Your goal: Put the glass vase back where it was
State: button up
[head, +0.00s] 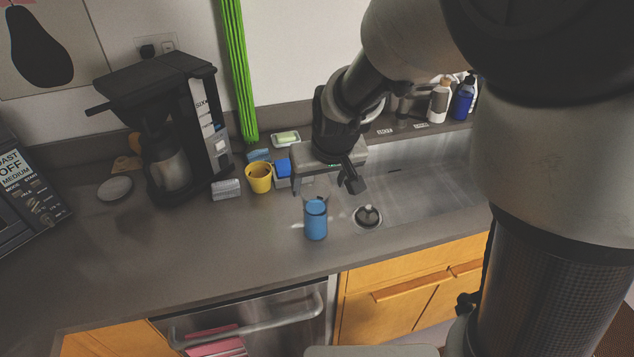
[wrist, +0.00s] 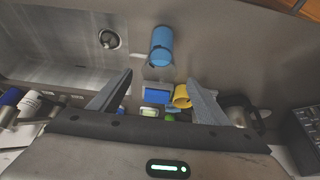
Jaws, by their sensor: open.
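A blue cylinder (head: 316,220) stands upright on the grey counter, just left of the sink drain; it also shows in the wrist view (wrist: 161,42). A faint clear rounded shape shows right behind it, near my fingers; I cannot tell for sure which of these is the glass vase. My gripper (head: 324,187) is open, with its fingers spread and nothing between them. In the wrist view the gripper (wrist: 160,77) points toward the counter, and the blue cylinder lies beyond the fingertips, apart from them.
A yellow cup (head: 258,178), a blue sponge (head: 283,168) and a soap dish (head: 286,138) stand left of my gripper. A black coffee machine (head: 165,130) is further left. The sink (head: 420,185) is right, with bottles (head: 462,97) behind. The front-left counter is clear.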

jog(key=s+d+r+m, duration=0.1)
jog(key=s+d+r, duration=0.5)
jog(key=s, duration=0.3)
jog(key=s+d+r+m+t+h, duration=0.1)
jog(key=s+d+r+m, duration=0.1)
jog(key=s+d+r, duration=0.5)
jog(key=s+r, duration=0.1)
jog(key=s, duration=0.2)
jog(key=shift+s+d+r, duration=0.2)
jog(key=shift+s+r, duration=0.1)
